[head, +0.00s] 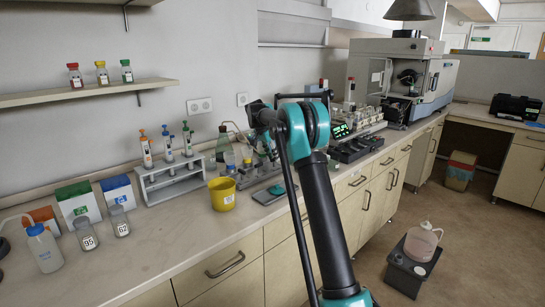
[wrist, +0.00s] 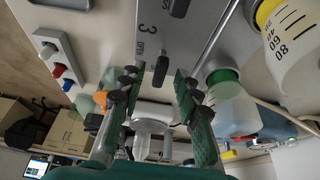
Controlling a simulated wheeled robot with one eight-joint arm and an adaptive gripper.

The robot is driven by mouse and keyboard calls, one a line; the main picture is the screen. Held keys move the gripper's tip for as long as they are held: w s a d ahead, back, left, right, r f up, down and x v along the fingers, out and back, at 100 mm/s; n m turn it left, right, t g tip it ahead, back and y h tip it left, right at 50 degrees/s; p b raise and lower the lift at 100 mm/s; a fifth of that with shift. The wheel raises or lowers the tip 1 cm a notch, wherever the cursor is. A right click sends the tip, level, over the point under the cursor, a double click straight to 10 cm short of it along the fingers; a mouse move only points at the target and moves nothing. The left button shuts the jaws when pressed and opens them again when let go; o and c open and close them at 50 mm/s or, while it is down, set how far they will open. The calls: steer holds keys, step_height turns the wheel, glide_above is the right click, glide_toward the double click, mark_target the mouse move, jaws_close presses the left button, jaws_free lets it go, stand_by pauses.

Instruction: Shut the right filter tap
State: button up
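In the wrist view, a grey metal panel (wrist: 152,22) carries a large "3" and small lettering that I cannot read for certain. A black tap handle (wrist: 161,69) stands out from it below the "3". A second black handle (wrist: 178,7) is cut off at the top edge. My gripper (wrist: 156,88) is open and empty, with one finger on each side of the lower handle, apart from it. I cannot tell which handle is the right filter tap. In the head view, my gripper (head: 262,112) is by the bench's back, partly behind my arm, and the taps are hidden.
A clear bottle with a green collar (wrist: 230,103) and a graduated vessel with a yellow ring (wrist: 290,38) are close on the right in the wrist view. A yellow cup (head: 222,194) and a pipette rack (head: 170,181) stand left. The bench front (head: 165,245) is clear.

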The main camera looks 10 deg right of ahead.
steer(key=shift+r, duration=0.1)
steer(key=v, duration=1.2)
step_height(320, 180, up, 8)
stand_by(0.9)
steer(key=shift+d, duration=0.1)
